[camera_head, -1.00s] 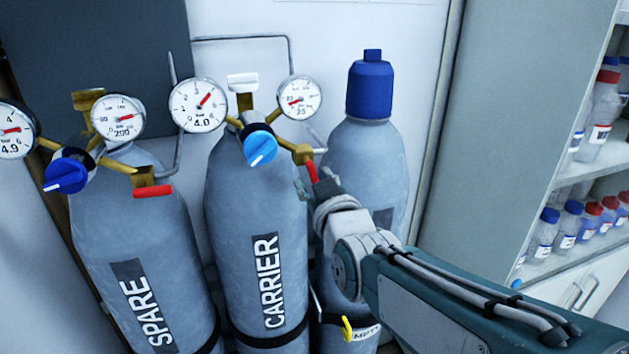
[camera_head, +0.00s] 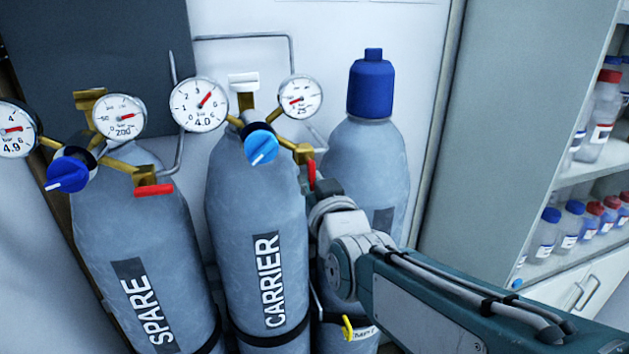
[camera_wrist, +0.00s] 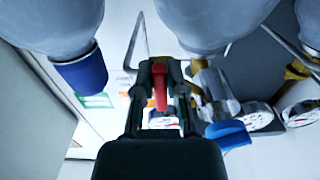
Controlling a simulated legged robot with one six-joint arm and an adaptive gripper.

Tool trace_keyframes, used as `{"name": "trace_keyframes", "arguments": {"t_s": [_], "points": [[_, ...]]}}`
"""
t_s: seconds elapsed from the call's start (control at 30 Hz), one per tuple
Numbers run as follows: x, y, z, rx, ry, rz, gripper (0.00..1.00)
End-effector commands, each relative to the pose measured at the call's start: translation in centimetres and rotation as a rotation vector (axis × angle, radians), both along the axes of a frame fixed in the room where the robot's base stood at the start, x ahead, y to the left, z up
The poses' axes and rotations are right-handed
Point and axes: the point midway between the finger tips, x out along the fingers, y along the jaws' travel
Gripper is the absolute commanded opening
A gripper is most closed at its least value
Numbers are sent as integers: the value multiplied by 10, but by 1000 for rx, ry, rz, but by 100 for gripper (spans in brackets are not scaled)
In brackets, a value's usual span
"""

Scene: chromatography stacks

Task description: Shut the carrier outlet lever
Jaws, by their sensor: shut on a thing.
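The carrier cylinder (camera_head: 257,205) stands in the middle with its regulator on top. Its red outlet lever (camera_head: 311,174) is at the right end of the brass fitting and points nearly straight down in the head view. My gripper (camera_head: 315,187) is at the lever from the lower right, its fingers partly hidden by my wrist. In the wrist view, the red lever (camera_wrist: 160,88) is between the two fingers of my gripper (camera_wrist: 161,78), which are shut on it. The light blue carrier regulator knob (camera_head: 261,147) also shows in the wrist view (camera_wrist: 228,134).
The spare cylinder (camera_head: 145,240) stands at left with its own red lever (camera_head: 153,190), lying roughly level. A blue-capped cylinder (camera_head: 369,150) is close behind my arm. Gauges (camera_head: 198,105) surround the carrier fitting. Shelves with bottles (camera_head: 571,218) are at right.

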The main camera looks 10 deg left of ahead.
Motion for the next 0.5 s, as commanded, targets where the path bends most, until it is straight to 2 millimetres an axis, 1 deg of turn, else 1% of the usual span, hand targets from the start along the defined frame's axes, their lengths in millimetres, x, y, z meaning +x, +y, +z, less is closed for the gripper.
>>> {"name": "trace_keyframes", "arguments": {"t_s": [0.33, 0.37, 0.4, 0.43, 0.5], "points": [[-1, 1, -1, 24, 16, 1, 0], [-1, 1, -1, 24, 16, 1, 21], [-1, 1, -1, 24, 16, 1, 38], [-1, 1, -1, 24, 16, 1, 51], [-1, 1, -1, 24, 16, 1, 51]]}}
